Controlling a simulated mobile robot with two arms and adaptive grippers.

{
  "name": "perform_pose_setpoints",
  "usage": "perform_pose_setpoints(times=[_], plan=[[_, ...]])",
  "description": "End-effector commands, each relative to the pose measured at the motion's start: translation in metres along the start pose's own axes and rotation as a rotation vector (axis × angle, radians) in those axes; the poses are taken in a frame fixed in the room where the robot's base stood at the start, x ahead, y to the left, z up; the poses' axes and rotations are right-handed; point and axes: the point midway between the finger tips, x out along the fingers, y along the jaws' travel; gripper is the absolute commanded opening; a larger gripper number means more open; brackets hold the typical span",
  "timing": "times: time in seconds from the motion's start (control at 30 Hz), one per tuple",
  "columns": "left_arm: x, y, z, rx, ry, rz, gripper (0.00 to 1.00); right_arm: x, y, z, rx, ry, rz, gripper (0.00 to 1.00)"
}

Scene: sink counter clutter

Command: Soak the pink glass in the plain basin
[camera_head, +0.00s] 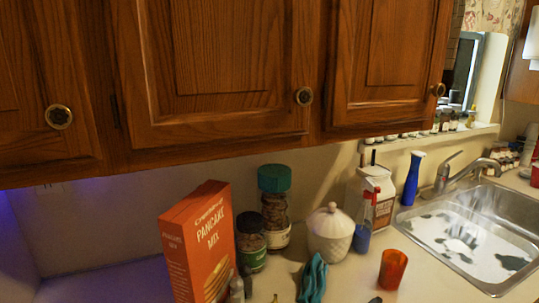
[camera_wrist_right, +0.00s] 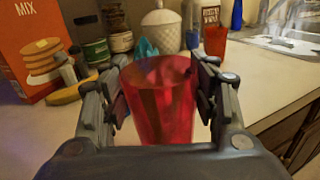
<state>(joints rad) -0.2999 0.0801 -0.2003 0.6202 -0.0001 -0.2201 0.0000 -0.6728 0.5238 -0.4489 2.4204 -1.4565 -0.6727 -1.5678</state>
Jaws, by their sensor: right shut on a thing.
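In the right wrist view, my right gripper (camera_wrist_right: 162,64) is shut on the pink glass (camera_wrist_right: 162,108), a translucent reddish-pink tumbler. The glass is upright between the fingers, its open rim facing up, and its lower end is hidden by the gripper body. The basin (camera_head: 515,207) is a metal sink at the right of the head view, with a pale floor marked by dark patches. Its near corner also shows at the upper right of the wrist view (camera_wrist_right: 284,42).
An orange glass (camera_head: 393,269) stands on the counter left of the sink. A pancake mix box (camera_head: 200,245), jars (camera_head: 274,205), a white lidded canister (camera_head: 330,233), a teal cloth (camera_head: 313,279) and a blue bottle (camera_head: 412,180) line the counter. Cabinets (camera_head: 215,70) overhang it.

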Motion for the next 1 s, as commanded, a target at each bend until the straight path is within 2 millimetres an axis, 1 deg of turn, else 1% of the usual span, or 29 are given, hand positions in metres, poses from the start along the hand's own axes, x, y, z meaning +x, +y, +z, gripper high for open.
perform_pose_setpoints(times=[0.5,0.63,0.77,1.0], plan=[[0.0,0.0,0.0,0.0,0.0,0.0,0.4,0.0,0.0,0.001,-0.001,-0.001,-0.001,0.22],[0.0,0.0,0.0,-0.001,0.0,0.0,0.4,0.002,0.003,0.002,-0.002,-0.001,0.022,0.22],[0.0,0.0,0.0,-0.001,0.0,0.0,0.4,0.008,0.015,0.005,-0.004,0.0,0.098,0.22],[0.0,0.0,0.0,-0.001,0.0,0.0,0.4,0.024,0.049,0.015,-0.009,0.006,0.316,0.22]])
